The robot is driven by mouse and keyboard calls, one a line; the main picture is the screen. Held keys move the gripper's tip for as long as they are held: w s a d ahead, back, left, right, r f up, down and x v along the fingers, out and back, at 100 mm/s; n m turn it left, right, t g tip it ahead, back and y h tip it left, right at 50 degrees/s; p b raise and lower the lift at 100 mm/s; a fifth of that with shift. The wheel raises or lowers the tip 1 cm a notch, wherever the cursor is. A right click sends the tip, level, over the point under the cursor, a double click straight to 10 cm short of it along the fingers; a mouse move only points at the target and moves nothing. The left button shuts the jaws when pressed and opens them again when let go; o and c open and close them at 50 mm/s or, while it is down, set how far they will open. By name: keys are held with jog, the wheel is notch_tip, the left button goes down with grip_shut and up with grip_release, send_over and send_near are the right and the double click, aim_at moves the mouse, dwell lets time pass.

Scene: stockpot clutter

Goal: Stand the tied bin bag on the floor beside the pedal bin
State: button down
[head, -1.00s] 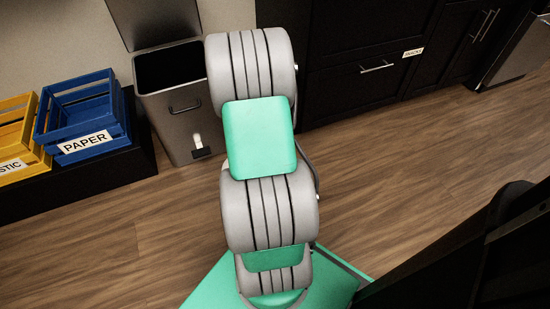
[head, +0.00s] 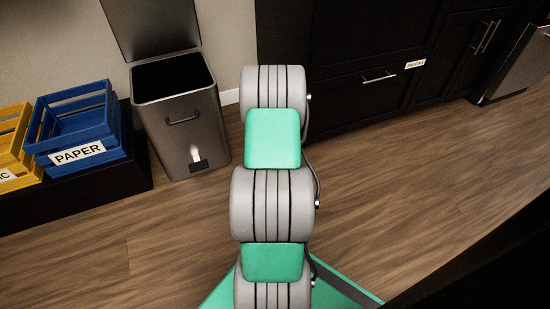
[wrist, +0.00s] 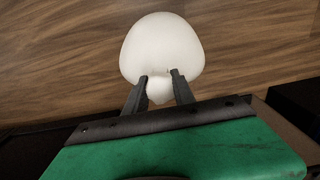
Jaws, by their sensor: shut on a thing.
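The white tied bin bag (wrist: 162,45) shows in the wrist view as a smooth round shape against the wood floor. My gripper (wrist: 160,79) is shut on its gathered neck (wrist: 158,95), one dark finger on each side. I cannot tell whether the bag touches the floor. The grey pedal bin (head: 182,115) stands against the wall in the head view, its lid (head: 150,25) raised and its dark inside showing. In the head view my arm hides the gripper and the bag.
A blue crate (head: 82,125) labelled PAPER and a yellow crate (head: 14,150) sit on a low black base (head: 90,192) left of the bin. Dark cabinets (head: 365,55) stand at the back right. The wood floor (head: 400,185) at right is clear.

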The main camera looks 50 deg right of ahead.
jog(key=shift+w+f, duration=0.1)
jog(key=shift+f, duration=0.35)
jog(key=shift+r, duration=0.1)
jog(key=c, duration=1.1)
grip_release()
jog(key=shift+o, duration=0.2)
